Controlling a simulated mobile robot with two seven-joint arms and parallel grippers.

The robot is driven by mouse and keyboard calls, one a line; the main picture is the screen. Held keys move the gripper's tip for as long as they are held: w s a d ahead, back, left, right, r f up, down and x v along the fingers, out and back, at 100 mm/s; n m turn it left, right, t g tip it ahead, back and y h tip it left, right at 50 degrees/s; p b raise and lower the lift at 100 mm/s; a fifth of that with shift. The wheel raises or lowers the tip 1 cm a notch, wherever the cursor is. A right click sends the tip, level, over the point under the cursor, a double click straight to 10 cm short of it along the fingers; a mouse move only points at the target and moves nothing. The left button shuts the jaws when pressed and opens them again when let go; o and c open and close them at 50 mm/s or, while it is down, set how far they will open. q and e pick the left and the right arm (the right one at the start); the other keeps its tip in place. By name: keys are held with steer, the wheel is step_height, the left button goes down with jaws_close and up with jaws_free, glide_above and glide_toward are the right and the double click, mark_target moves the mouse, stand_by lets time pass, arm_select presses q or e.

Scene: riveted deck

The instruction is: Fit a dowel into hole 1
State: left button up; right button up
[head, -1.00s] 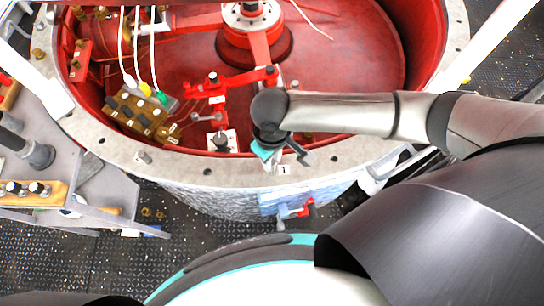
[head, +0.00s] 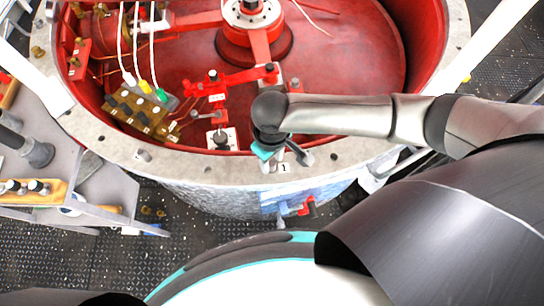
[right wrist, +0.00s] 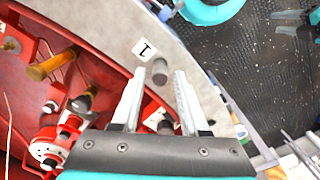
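My right gripper (head: 284,158) is over the near rim of the drum, and its two fingers stand apart in the right wrist view (right wrist: 158,95). A short grey dowel (right wrist: 160,70) stands upright on the rim beyond and between the fingertips, right beside the label 1 (right wrist: 144,48). No finger appears to touch it. Hole 1 itself is not visible, and how deep the dowel sits cannot be told. The label also shows in the head view (head: 285,168). My left gripper (right wrist: 295,25) shows small in the wrist view's upper right corner, apparently open and empty.
The grey rim (head: 180,165) carries another upright peg (head: 143,155) and open holes (head: 208,170). Inside the red drum (head: 340,60) are a terminal block (head: 140,112) with cables and red linkages (head: 240,78). A blue fitting with a red handle (head: 306,207) is on the outer wall.

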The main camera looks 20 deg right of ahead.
steer(key=shift+o, duration=1)
steer(key=shift+r, duration=0.15)
step_height(320, 180, up, 15)
steer(key=p, duration=0.3)
steer(key=shift+s, duration=0.1)
